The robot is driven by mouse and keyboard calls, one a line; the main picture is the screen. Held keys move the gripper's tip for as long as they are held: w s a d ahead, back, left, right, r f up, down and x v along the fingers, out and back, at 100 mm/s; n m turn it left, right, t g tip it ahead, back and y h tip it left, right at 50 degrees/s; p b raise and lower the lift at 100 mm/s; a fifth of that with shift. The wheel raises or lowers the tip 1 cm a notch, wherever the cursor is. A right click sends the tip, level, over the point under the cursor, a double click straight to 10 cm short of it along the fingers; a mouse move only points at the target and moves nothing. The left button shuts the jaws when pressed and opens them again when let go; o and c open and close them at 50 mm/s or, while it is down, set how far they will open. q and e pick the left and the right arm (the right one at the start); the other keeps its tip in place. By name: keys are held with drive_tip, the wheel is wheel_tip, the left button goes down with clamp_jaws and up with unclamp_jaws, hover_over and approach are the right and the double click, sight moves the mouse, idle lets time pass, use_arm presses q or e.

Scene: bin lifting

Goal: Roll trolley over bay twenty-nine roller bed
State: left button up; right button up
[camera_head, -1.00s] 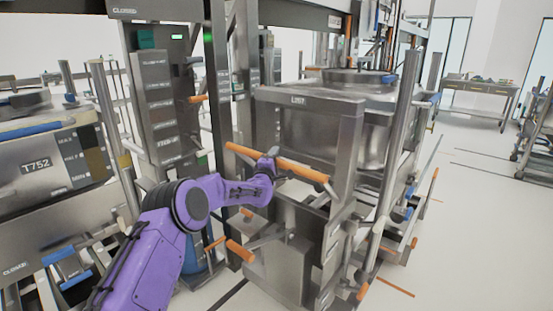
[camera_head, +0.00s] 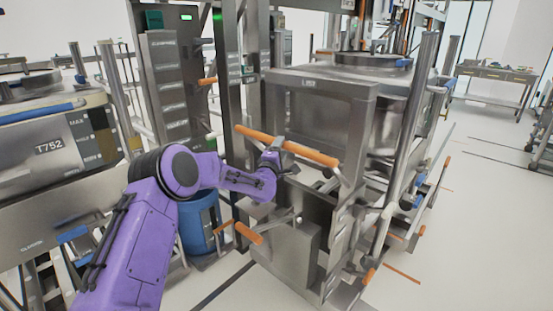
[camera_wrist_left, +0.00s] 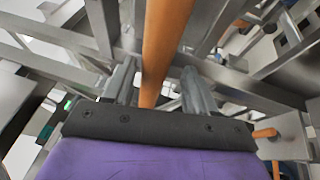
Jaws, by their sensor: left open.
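A steel trolley-like unit (camera_head: 288,245) stands in front of me with an orange handle bar (camera_head: 312,155) across its near side. My left gripper (camera_head: 279,144) is at the middle of this bar. In the left wrist view the bar (camera_wrist_left: 165,40) passes between the two fingers of the open gripper (camera_wrist_left: 160,78), with gaps visible beside it. A large steel vessel (camera_head: 385,110) sits in the frame behind. I cannot pick out a roller bed or a bay number. My right gripper is not in view.
A steel bin labelled T752 (camera_head: 50,148) stands at the left. A control column (camera_head: 172,95) and a blue drum (camera_head: 200,225) are behind my left arm. A lower orange handle (camera_head: 248,233) sticks out. Free floor (camera_head: 470,220) lies right, with a bench (camera_head: 497,82) far back.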

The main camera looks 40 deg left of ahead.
use_arm(q)
drive_tip(key=v, duration=0.5)
drive_tip(key=shift+s+d+f+b, duration=0.1)
drive_tip(key=shift+s+d+b, duration=0.05)
drive_tip(key=shift+s+b, duration=0.2)
